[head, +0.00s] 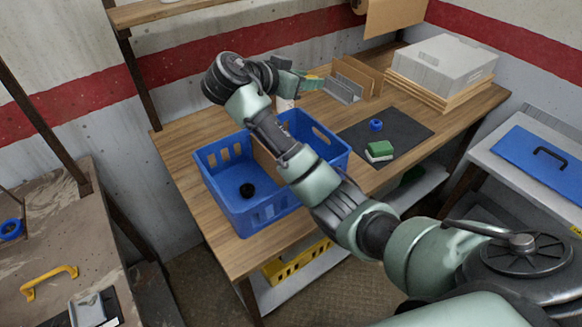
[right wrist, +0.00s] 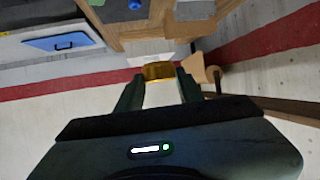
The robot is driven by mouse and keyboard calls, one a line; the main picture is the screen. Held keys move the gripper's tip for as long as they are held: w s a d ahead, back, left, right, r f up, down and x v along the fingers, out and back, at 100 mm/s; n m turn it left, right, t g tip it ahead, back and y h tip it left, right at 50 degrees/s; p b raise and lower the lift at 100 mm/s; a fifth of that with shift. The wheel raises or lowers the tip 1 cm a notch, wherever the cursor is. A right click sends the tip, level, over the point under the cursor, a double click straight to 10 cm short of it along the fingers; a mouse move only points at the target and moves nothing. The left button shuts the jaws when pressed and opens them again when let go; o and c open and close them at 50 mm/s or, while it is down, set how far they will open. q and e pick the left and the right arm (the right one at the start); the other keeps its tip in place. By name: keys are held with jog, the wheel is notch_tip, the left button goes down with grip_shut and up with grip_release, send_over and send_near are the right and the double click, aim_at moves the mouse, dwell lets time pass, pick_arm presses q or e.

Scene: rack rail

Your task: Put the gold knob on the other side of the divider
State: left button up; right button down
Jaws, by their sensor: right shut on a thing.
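The gold knob (right wrist: 158,71) is between the fingertips of my right gripper (right wrist: 158,78) in the right wrist view. In the head view my right gripper (head: 308,80) is shut on it, high beyond the far side of the blue crate, and the knob shows as a small yellow patch (head: 314,76). The blue crate (head: 252,218) stands on the wooden table. A brown divider (head: 265,160) inside it shows only in part, as my right arm covers much of it. My left gripper is not in view.
A dark mat (head: 410,127) at right holds a blue ring (head: 376,125) and a green and white block (head: 380,149). Upright brown and grey plates (head: 350,80) stand near my right gripper. A grey box (head: 442,62) sits at the back right.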

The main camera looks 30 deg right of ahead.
jog(key=shift+w+d+f, duration=0.1)
jog(key=shift+d+f, duration=0.2)
jog(key=shift+f, duration=0.35)
jog(key=f+p, duration=0.1)
jog(key=f, duration=0.5)
jog(key=f+p, duration=0.1)
jog(key=f, duration=0.5)
jog(key=f+p, duration=0.2)
jog(key=f, duration=0.4)
jog(key=shift+a, duration=0.4)
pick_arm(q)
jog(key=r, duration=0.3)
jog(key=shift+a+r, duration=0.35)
pick_arm(e)
jog(key=shift+f, duration=0.15)
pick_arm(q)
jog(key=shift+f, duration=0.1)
